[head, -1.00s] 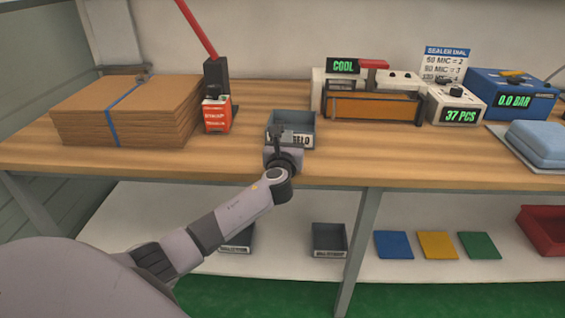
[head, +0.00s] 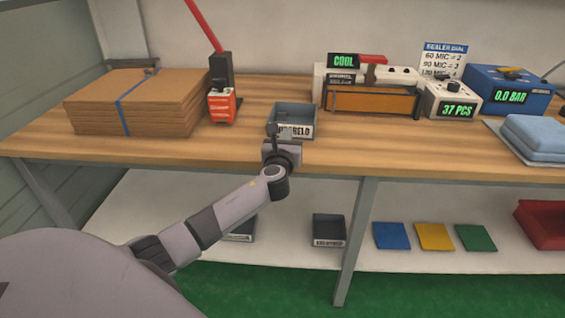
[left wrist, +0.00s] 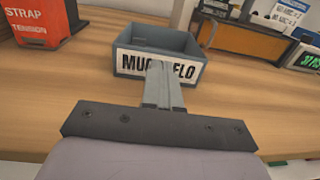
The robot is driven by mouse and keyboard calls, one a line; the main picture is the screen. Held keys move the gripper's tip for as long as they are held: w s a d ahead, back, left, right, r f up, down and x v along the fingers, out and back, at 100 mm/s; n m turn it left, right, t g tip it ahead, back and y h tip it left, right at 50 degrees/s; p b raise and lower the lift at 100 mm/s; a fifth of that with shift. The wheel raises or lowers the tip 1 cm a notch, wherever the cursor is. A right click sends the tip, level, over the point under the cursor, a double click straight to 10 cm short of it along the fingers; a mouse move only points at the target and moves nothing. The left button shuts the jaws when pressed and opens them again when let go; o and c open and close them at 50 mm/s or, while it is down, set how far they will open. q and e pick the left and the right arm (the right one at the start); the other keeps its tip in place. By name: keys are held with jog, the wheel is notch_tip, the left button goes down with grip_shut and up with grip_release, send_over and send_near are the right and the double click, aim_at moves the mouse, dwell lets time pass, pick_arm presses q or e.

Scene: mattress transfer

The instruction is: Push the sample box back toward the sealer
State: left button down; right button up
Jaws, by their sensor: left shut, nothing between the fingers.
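The sample box is a small open grey bin (head: 292,115) with a white label on its front, standing upright on the wooden bench. It also shows in the left wrist view (left wrist: 162,41), where its label is partly covered by my fingers. The sealer (head: 372,98), with an orange front and a "COOL" display, stands behind and right of the box. My left gripper (head: 276,132) is shut and empty, in front of the box's label. The fingers also show in the left wrist view (left wrist: 160,72), overlapping the label; I cannot tell whether they touch it. My right gripper is not in view.
A cardboard stack (head: 137,102) and an orange strap tensioner (head: 222,106) stand left of the box. A counter reading 37 PCS (head: 455,102), a blue 0.0 BAR unit (head: 512,88) and blue folded pads (head: 540,136) stand right. Bare bench (head: 400,145) lies right of the box.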

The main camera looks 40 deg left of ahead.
pick_arm(q)
jog(key=p+v, duration=0.1)
jog(key=v, duration=0.9)
jog(key=shift+s, duration=0.15)
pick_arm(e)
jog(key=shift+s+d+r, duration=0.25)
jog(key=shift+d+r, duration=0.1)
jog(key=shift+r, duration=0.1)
pick_arm(q)
jog(key=s+d+f+n+g+h+p, duration=0.4)
jog(key=s+d+f+n+h, duration=0.3)
jog(key=s+d+f+n, duration=0.45)
jog(key=s+d+f+n+h+p, duration=0.1)
jog(key=s+d+f+n, duration=0.1)
jog(key=s+n, duration=0.5)
jog(key=s+d+f+n+g+h+p, duration=0.1)
jog(key=s+d+f+n+h, duration=0.1)
jog(key=s+n, duration=0.5)
jog(key=d+n, duration=0.1)
jog(key=n, duration=0.1)
jog(key=shift+s+d+n+p, duration=0.15)
jog(key=shift+n+p, duration=0.15)
jog(key=shift+n, duration=0.05)
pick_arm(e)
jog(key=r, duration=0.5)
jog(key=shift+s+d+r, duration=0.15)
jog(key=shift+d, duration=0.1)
pick_arm(q)
jog(key=shift+f, duration=0.1)
